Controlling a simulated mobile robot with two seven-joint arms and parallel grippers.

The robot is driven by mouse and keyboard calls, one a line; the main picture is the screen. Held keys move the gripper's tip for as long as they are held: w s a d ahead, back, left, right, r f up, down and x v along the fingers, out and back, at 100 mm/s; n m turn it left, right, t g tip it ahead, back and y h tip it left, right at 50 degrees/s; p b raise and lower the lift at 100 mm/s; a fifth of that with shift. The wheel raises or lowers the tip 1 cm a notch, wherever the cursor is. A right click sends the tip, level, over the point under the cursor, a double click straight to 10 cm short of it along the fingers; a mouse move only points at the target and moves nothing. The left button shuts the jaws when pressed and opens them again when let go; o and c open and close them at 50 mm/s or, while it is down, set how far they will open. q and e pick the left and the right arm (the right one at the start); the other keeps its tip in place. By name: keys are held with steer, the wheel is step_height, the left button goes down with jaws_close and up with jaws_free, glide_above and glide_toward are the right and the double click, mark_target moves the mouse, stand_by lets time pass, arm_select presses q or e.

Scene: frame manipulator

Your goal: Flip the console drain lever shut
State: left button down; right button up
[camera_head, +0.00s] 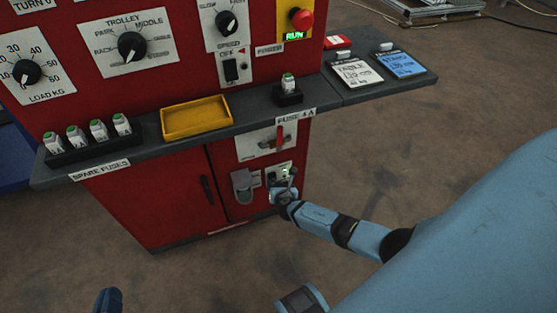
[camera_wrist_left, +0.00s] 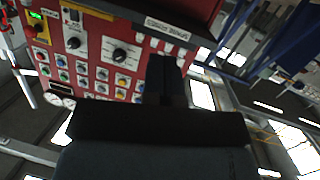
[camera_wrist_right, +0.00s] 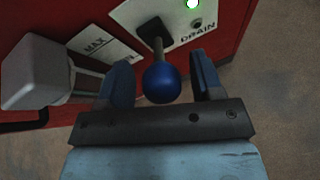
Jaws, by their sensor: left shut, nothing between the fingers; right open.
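The drain lever is a dark rod with a blue ball knob (camera_wrist_right: 161,83) in the right wrist view. It comes out of a black slot on the white plate marked DRAIN (camera_wrist_right: 165,20). My right gripper (camera_wrist_right: 165,82) is open, with one finger on each side of the ball; contact with the ball cannot be told. In the head view my right gripper (camera_head: 284,193) is at the low right of the red console, partly covering the drain plate (camera_head: 279,172). My left gripper (camera_wrist_left: 165,75) is shut and empty, apart from the console, seen in the left wrist view.
A grey part (camera_wrist_right: 35,75) sticks out left of the lever, beside a MAX label. A red-handled switch (camera_head: 279,138) is above the drain plate. The console's grey ledge (camera_head: 240,122) overhangs them, holding a yellow tray (camera_head: 195,118) and fuses. Open floor lies to the right.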

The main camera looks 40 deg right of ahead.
steer(key=shift+s+a+r, duration=0.1)
steer(key=shift+s+r, duration=0.05)
steer(key=shift+s, duration=0.1)
arm_select(q)
steer(key=a+f+g+p, duration=0.1)
steer(key=p, duration=0.1)
steer(key=s+a+f+g+y+p, duration=0.1)
steer(key=f, duration=0.1)
steer(key=s+a+f+y+p, duration=0.1)
steer(key=p, duration=0.1)
steer(key=shift+s+f+g+p, duration=0.1)
steer(key=shift+f+g+p, duration=0.2)
steer(key=shift+g, duration=0.1)
arm_select(e)
steer(key=v, duration=1.3)
arm_select(q)
steer(key=shift+r, duration=0.15)
arm_select(e)
steer(key=shift+s+a, duration=0.1)
